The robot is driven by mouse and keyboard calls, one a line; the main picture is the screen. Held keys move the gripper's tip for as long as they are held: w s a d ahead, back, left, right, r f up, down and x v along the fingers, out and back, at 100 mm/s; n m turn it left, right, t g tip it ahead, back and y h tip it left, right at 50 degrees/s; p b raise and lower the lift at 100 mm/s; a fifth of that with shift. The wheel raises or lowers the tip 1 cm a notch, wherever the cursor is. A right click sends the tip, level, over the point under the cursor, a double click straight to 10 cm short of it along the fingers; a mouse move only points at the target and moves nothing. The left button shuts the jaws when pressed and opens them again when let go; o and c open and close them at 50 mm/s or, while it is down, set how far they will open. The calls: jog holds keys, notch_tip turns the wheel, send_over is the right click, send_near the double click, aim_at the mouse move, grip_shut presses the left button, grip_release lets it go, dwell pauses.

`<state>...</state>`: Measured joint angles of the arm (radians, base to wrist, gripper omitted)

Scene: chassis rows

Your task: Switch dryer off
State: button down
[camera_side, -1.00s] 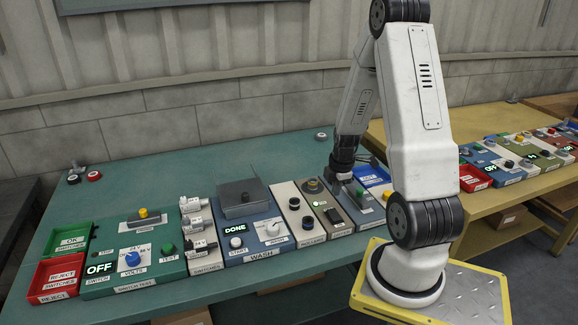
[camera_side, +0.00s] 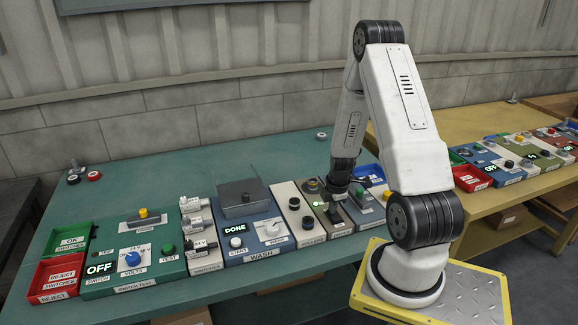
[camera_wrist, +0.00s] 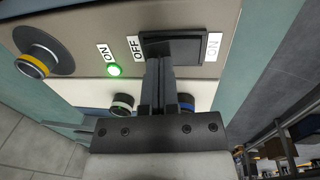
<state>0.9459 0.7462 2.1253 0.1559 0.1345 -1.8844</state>
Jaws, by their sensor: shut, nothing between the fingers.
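The dryer panel is the beige-grey module (camera_side: 346,229) right of the cream module in the side view, partly hidden by my arm. In the wrist view its face (camera_wrist: 85,20) carries a black rocker switch (camera_wrist: 185,45) with an OFF label on its left and an ON label on its right. A green lamp (camera_wrist: 114,71) beside another ON label is lit. My gripper (camera_wrist: 160,62) is shut and empty, with its fingertips at the lower left part of the rocker, near the OFF side. I cannot tell whether they touch it. In the side view my gripper (camera_side: 338,188) is over this panel.
A dark knob with a yellow ring (camera_wrist: 38,55) stands on the same panel. The wash module (camera_side: 250,235) stands further left. The back of the teal table is mostly clear.

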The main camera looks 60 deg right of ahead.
jog(key=shift+f, duration=0.1)
dwell(0.3)
jog(key=shift+w+f+y, duration=0.1)
jog(key=shift+y, duration=0.2)
jog(key=shift+a, duration=0.1)
jog(key=shift+s+a, duration=0.45)
jog(key=shift+s, duration=0.1)
jog(key=shift+r, duration=0.2)
jog(key=shift+r, duration=0.15)
notch_tip(320, 180, up, 14)
jog(key=s+a, duration=0.1)
jog(key=shift+s+a+f, duration=0.2)
jog(key=shift+f, duration=0.05)
dwell(0.8)
